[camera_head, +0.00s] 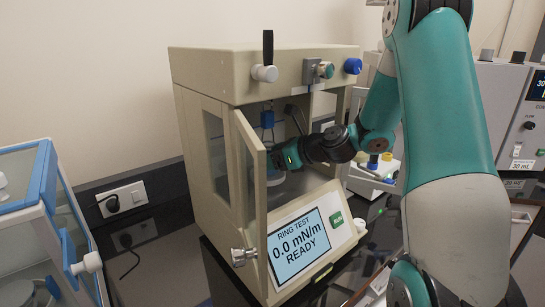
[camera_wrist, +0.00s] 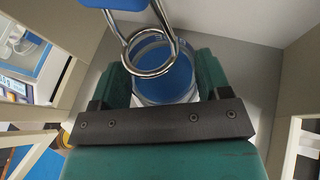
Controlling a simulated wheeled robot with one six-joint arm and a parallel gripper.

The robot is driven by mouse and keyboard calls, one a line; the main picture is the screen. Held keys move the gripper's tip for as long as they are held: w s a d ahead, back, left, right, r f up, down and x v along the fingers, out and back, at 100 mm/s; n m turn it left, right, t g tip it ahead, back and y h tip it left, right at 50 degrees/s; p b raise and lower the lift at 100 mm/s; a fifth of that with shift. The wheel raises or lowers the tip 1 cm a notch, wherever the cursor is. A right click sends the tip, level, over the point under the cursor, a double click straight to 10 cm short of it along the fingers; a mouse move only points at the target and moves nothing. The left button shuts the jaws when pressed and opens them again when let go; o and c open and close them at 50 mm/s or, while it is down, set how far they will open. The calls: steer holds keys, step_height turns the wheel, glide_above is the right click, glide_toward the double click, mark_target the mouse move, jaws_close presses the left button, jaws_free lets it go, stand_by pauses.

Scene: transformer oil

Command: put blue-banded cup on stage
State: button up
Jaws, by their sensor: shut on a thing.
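In the wrist view, the blue-banded cup (camera_wrist: 176,86) is between the two green fingers of my gripper (camera_wrist: 163,78), which is shut on it. Its round opening shows blue inside and a clear rim. A metal wire ring (camera_wrist: 129,58) hangs in front of the cup in this view, below a blue holder (camera_wrist: 128,4). In the head view, my gripper (camera_head: 284,157) reaches through the open door into the cabinet of the ring tester (camera_head: 262,72). The blue holder (camera_head: 267,119) hangs there above the gripper's level. The stage is not clearly visible, and the cup's underside is hidden.
The open cabinet door (camera_head: 248,190) stands to the left of my gripper. The tester's screen (camera_head: 298,247) reads 0.0 mN/m, READY. A blue-framed glass case (camera_head: 45,220) stands at the left, and another instrument (camera_head: 500,105) at the right. The cabinet walls leave little side room.

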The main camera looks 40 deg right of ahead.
steer(key=shift+f, duration=0.4)
steer(key=shift+f, duration=0.1)
steer(key=o, duration=1.1)
steer(key=shift+c, duration=0.2)
steer(key=shift+r, duration=0.2)
steer(key=b+v, duration=0.2)
steer(key=v, duration=1)
steer(key=shift+f, duration=0.1)
